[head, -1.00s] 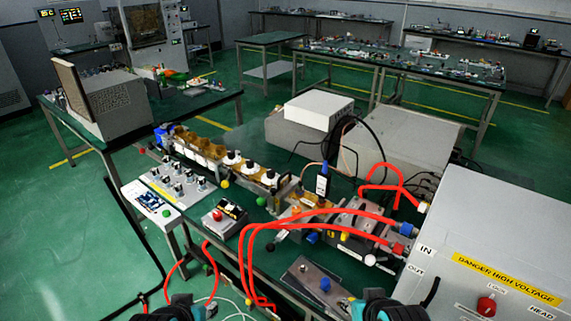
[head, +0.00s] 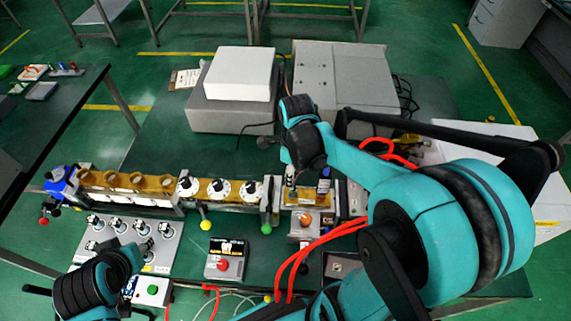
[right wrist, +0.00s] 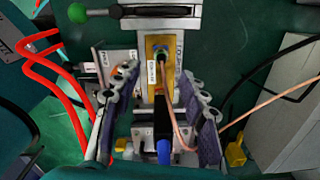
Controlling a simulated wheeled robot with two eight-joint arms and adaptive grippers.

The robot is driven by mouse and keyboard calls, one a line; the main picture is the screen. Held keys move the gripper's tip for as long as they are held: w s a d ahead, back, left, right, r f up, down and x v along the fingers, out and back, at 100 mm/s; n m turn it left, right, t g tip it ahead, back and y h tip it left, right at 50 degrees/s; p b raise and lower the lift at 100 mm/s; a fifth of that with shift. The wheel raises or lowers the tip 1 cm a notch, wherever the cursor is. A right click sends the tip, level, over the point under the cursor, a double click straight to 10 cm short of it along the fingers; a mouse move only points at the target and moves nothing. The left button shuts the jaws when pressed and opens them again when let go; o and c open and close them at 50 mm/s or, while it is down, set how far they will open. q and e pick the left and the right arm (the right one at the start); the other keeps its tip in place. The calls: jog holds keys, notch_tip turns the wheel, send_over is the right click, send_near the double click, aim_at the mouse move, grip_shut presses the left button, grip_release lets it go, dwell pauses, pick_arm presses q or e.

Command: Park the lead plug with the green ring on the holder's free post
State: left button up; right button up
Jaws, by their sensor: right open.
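In the right wrist view a small plug with a greenish ring (right wrist: 161,56) stands at a yellow plate (right wrist: 152,46). A copper-coloured lead runs from it past a black body with a blue end (right wrist: 163,140). My right gripper (right wrist: 163,98) is open, its fingers on either side of the lead and the black body; contact is unclear. In the head view this gripper (head: 305,182) hangs over the yellow strip, beside the dark blue-topped body (head: 323,184). I cannot make out the holder's free post.
A green-knobbed lever (right wrist: 150,12) lies beside the yellow plate. Red hoses (head: 305,258) cross the near side. A red-button box (head: 226,258) and a grey knob panel (head: 150,240) stand left of them. A white box (head: 238,74) stands behind on a grey case.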

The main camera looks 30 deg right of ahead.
jog(key=shift+w+d+m, duration=0.15)
jog(key=shift+d+m, duration=0.1)
jog(key=shift+m, duration=0.25)
jog(key=shift+f, duration=0.25)
notch_tip(320, 180, down, 7)
jog(key=b, duration=0.2)
jog(key=shift+b, duration=0.3)
grip_shut()
